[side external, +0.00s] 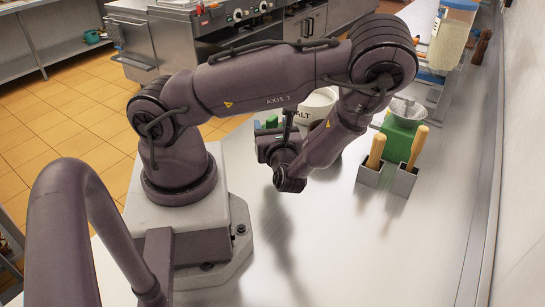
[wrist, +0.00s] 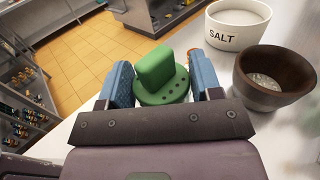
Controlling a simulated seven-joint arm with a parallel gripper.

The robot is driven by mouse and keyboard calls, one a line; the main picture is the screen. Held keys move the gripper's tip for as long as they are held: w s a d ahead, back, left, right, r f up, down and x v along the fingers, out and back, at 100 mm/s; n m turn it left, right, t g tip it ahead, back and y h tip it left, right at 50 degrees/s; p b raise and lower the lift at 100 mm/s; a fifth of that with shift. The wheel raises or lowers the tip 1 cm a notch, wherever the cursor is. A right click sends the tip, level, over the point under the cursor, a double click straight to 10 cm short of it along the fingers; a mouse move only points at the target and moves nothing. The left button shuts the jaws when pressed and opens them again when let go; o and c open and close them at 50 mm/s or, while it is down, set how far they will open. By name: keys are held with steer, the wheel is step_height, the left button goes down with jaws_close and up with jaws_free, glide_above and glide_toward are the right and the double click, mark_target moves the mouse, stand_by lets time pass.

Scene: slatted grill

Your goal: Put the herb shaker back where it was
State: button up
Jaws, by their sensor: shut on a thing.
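The herb shaker (wrist: 160,72) is green, with a raised grip and small holes in its top, in the middle of the wrist view. My gripper (wrist: 159,84) has its blue-padded fingers closed on the shaker from both sides. The shaker's lower part is hidden, so I cannot tell whether it touches the counter. In the side view, a green part (side external: 271,121) that looks like the shaker shows just left of the salt bowl, with my arm hiding most of the gripper.
A white SALT bowl (wrist: 238,24) and a dark brown bowl (wrist: 272,78) stand right of the shaker. The front counter (side external: 345,245) is clear.

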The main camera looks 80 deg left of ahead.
steer(key=shift+f, duration=2.7)
steer(key=shift+f, duration=0.1)
steer(key=o, duration=1.3)
